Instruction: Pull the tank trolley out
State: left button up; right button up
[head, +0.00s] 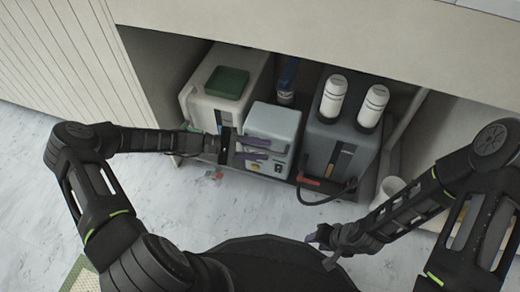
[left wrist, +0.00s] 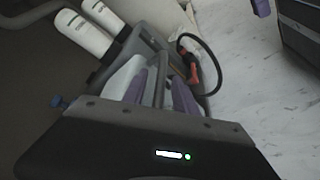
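The tank trolley (head: 292,184) stands in the bay under the counter. It carries a white tank with a green lid (head: 227,82), a small light grey box (head: 272,124) and a dark grey unit (head: 335,150) with two white cylinders on top. My left gripper (head: 254,149) is at the front of the light grey box, its purple fingers apart. In the left wrist view the fingers (left wrist: 160,95) stand on either side of a grey bar; contact is unclear. My right gripper (head: 320,238) is low, in front of the trolley and away from it; its opening is unclear.
A black cable and a red-orange handle (head: 309,180) are at the dark unit's front. A white cup-like container (head: 390,187) stands right of the trolley. Bay walls flank the trolley. The marbled floor (head: 235,210) in front is mostly clear.

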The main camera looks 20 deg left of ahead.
pick_arm(q)
jog(key=shift+c, duration=0.2)
grip_shut()
dwell(1.1)
